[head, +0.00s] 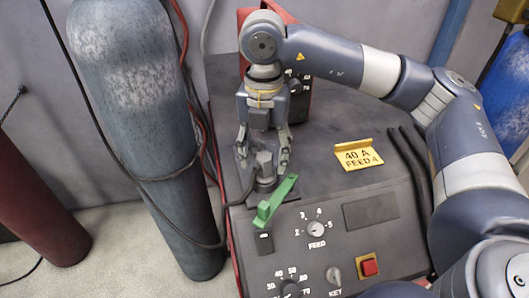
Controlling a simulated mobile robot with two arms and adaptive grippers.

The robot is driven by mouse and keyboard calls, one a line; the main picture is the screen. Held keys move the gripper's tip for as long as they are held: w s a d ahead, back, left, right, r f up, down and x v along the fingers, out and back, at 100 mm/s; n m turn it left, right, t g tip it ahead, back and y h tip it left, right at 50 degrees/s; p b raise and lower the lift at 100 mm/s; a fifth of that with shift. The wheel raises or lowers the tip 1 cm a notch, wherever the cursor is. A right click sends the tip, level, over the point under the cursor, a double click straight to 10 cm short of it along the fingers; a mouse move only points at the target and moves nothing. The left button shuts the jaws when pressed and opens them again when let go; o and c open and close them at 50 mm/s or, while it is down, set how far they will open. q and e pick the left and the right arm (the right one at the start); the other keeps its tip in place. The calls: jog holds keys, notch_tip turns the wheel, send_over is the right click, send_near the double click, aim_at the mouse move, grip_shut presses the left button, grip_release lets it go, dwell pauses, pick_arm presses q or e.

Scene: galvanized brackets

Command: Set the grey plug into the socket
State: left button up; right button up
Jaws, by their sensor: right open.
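The grey plug (265,163) stands upright on the machine's sloping top, at the dark socket (264,184). I cannot tell from this view how deep it sits in the socket. A dark cable runs from the plug area off to the left. A green lever (275,203) slants up to the right just in front of the socket. My right gripper (263,158) points down over the plug with one finger on each side of it. Its fingers are open, with small gaps showing beside the plug. My left gripper is not in view.
The panel has a FEED knob (316,229), a key switch (334,275), a red button (369,266) and a lower dial. A yellow "40 A FEED 4" sign (358,155) stands right of the gripper. A large grey cylinder (135,120) stands close on the left.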

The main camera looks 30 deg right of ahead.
notch_tip(320, 180, up, 12)
dwell(0.6)
dwell(0.5)
